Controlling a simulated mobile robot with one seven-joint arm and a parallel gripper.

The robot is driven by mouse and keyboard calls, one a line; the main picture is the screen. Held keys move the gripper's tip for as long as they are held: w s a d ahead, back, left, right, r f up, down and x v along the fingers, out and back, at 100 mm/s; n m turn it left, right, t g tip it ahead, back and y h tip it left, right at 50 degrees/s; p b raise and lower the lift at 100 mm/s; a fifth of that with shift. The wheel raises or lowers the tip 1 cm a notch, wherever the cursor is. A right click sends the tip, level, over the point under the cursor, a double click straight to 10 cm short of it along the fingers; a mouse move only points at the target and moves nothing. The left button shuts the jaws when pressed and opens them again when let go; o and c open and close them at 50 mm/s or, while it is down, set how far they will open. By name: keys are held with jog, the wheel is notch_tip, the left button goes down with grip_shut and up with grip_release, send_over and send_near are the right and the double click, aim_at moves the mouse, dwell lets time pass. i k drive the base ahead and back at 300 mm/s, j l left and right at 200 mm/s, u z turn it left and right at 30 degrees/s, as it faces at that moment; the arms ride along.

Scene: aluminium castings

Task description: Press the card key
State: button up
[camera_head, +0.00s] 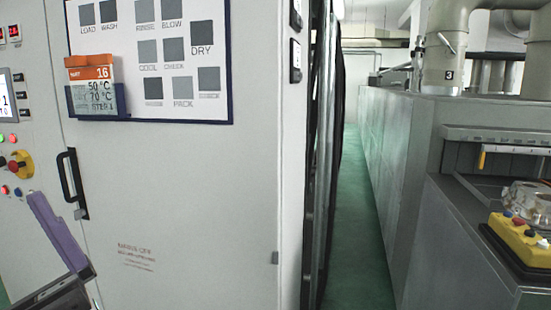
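A grey machine cabinet fills the left half, with a control panel at the far left edge. A lit display (6,95) shows there, cut by the frame edge, with several small dark keys or labels (21,96) beside it. Their text is too small to read, so I cannot tell which is the card key. An orange-topped card (90,84) reading 16, 50 °C and 70 °C stands in a dark blue holder (97,103). A purple and dark part, seemingly my gripper (55,230), is at lower left before the cabinet; its fingers cannot be told apart.
A red knob on a yellow plate (20,164) and small coloured buttons are near the purple part. A black door handle (72,183) sticks out. A whiteboard (215,111) carries grey squares. A green-floored aisle (355,250) is clear. A yellow button box (520,238) stands at right.

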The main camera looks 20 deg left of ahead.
aim_at(25, 112)
jog(key=u, duration=1.65)
